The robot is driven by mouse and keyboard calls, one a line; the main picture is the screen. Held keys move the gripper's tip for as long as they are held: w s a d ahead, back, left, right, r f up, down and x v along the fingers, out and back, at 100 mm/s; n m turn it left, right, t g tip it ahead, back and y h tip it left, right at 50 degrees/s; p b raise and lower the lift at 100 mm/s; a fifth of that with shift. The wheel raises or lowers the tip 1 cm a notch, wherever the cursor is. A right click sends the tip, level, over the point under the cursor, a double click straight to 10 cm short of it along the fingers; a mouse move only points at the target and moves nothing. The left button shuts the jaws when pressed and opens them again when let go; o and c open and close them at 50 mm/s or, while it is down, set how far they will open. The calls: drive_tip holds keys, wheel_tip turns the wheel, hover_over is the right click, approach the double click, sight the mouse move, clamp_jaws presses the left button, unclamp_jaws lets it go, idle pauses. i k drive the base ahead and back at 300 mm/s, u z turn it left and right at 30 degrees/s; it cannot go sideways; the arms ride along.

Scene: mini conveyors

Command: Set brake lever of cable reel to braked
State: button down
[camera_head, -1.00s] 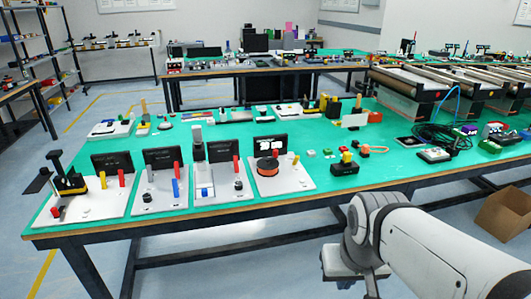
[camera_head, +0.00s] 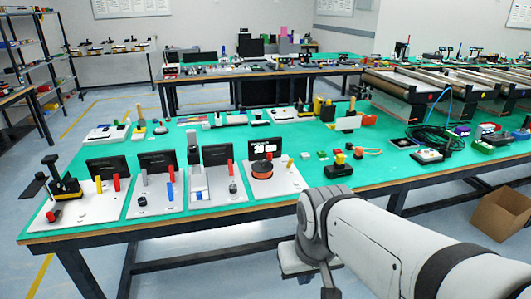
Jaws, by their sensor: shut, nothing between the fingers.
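The cable reel (camera_head: 262,171) is an orange-brown spool on a white base plate at the right end of the front row of devices on the green table. My arm reaches in from the lower right, in front of the table. My gripper is below the picture's edge.
Several other devices on white plates stand left of the reel, with upright red, yellow and blue levers. A coiled dark cable (camera_head: 435,136) lies farther right. An open cardboard box (camera_head: 503,213) is on the floor.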

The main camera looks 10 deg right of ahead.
sight(290, 161)
drive_tip(key=i, duration=0.95)
drive_tip(key=u, duration=0.05)
